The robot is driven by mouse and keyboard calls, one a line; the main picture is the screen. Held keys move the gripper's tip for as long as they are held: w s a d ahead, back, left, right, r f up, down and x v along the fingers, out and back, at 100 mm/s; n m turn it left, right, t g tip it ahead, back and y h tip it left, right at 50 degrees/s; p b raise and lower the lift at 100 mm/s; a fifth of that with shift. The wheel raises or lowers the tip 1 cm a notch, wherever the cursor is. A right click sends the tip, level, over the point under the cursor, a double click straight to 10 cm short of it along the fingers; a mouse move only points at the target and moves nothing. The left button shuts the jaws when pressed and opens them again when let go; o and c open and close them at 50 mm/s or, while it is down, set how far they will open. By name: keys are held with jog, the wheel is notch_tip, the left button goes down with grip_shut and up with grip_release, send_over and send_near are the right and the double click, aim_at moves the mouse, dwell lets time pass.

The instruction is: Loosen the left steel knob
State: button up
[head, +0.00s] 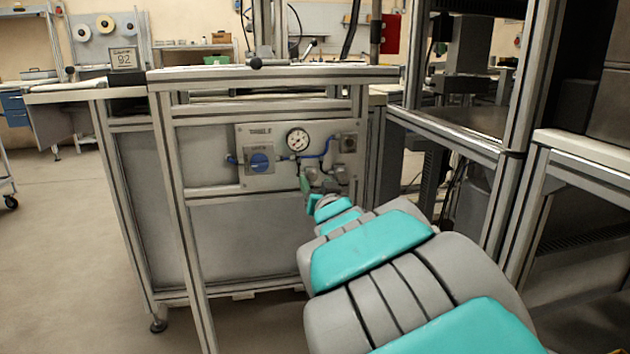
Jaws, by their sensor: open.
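No steel knob can be made out for certain as the left one. Small grey parts below the gauge are partly hidden by my arm. My gripper (318,183) is small and blurred at the end of my grey and teal arm, in front of the panel's lower right. It is open. I cannot tell whether it touches anything.
Two reel-like discs, one at left (82,33) and one at right (105,24), hang far back at upper left. Metal frames (450,138) crowd the right. The floor (55,250) at left is clear.

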aim_at(313, 176)
jog(key=shift+x, duration=1.15)
grip_shut()
